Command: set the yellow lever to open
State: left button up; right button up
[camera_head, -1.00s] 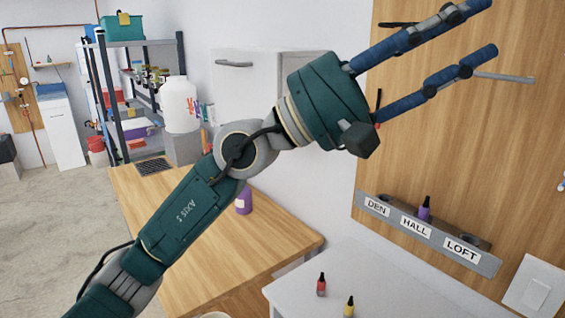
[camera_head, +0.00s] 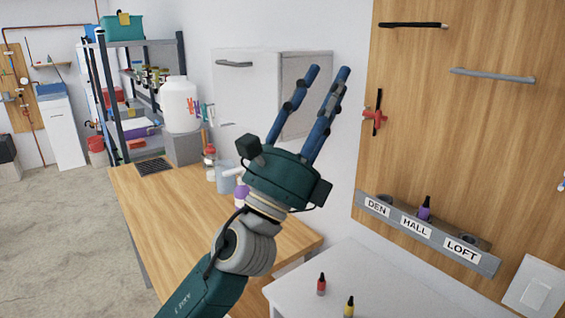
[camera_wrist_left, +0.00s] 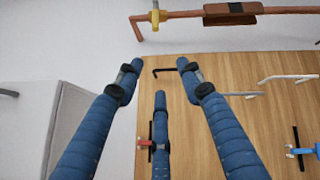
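A yellow lever (camera_wrist_left: 155,15) sits on a copper pipe (camera_wrist_left: 190,16) at the top of the left wrist view, near the pipe's left elbow. It looks small and roughly upright across the pipe; its upper end is close to the frame edge. It is not visible in the head view. My left gripper (camera_head: 329,72) points upward in the head view, in front of the white cabinet. In the left wrist view its blue fingers (camera_wrist_left: 154,70) are spread and empty, below the lever and apart from it. My right gripper is not in view.
A wooden board (camera_head: 460,130) on the right carries a red handle (camera_head: 374,116), a grey bar (camera_head: 492,75) and a labelled rack (camera_head: 484,262) holding a purple bottle (camera_head: 424,209). A wooden table (camera_head: 170,222) and a white cabinet (camera_head: 262,70) stand near the arm.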

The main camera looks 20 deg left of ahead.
pick_arm(q)
jog(key=w+a+f+n+y, duration=0.2)
jog(key=a+f+n+y, duration=0.2)
jog(key=f+n+y, duration=0.2)
jog(key=w+a+f+n+g+y, duration=0.1)
jog(key=a+f+n+y, duration=0.3)
jog(key=f+n, duration=0.5)
jog(key=shift+w+a+f+y, duration=0.2)
jog(key=shift+w+y, duration=0.55)
jog(key=shift+y, duration=0.35)
